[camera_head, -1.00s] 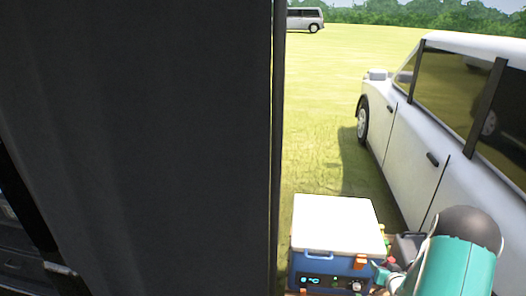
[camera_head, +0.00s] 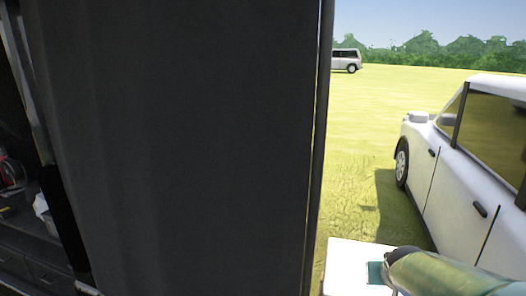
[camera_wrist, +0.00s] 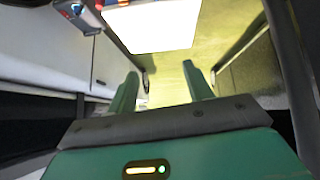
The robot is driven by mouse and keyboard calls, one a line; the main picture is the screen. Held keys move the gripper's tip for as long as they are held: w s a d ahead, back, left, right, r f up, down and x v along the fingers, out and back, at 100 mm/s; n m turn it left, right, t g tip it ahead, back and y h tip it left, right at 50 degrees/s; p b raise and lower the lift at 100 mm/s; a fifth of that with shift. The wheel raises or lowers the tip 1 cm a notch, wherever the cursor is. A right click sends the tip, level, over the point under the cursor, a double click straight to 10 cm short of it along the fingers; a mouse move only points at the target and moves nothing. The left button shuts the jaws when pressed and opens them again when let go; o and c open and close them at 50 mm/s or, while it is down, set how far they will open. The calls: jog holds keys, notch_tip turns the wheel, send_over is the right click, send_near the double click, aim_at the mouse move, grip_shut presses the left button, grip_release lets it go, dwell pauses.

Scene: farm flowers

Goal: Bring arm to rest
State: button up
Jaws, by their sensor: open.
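My gripper (camera_wrist: 160,92) shows in the wrist view with its two green fingers apart and nothing between them. Beyond the fingertips is a white-topped box (camera_wrist: 152,24), with grass around it. In the head view my green and grey arm reaches in at the lower right, in front of the white lid of the box (camera_head: 345,262). The gripper's fingers cannot be made out there.
A large dark panel (camera_head: 190,150) fills the left and middle of the head view, close to me. A white car (camera_head: 460,180) stands at the right. A grey van (camera_head: 346,60) is far off. Open grass (camera_head: 370,110) lies between.

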jog(key=s+a+r+n+g+y, duration=0.1)
jog(key=s+a+r, duration=0.1)
jog(key=s+a, duration=0.5)
jog(key=s+a+r+n+g+y, duration=0.1)
jog(key=s+a+r+y, duration=0.1)
jog(key=s+a, duration=0.4)
jog(key=s+r, duration=0.1)
jog(key=s, duration=0.4)
jog(key=shift+s+a, duration=0.25)
jog(key=shift+a, duration=0.15)
jog(key=shift+r, duration=0.1)
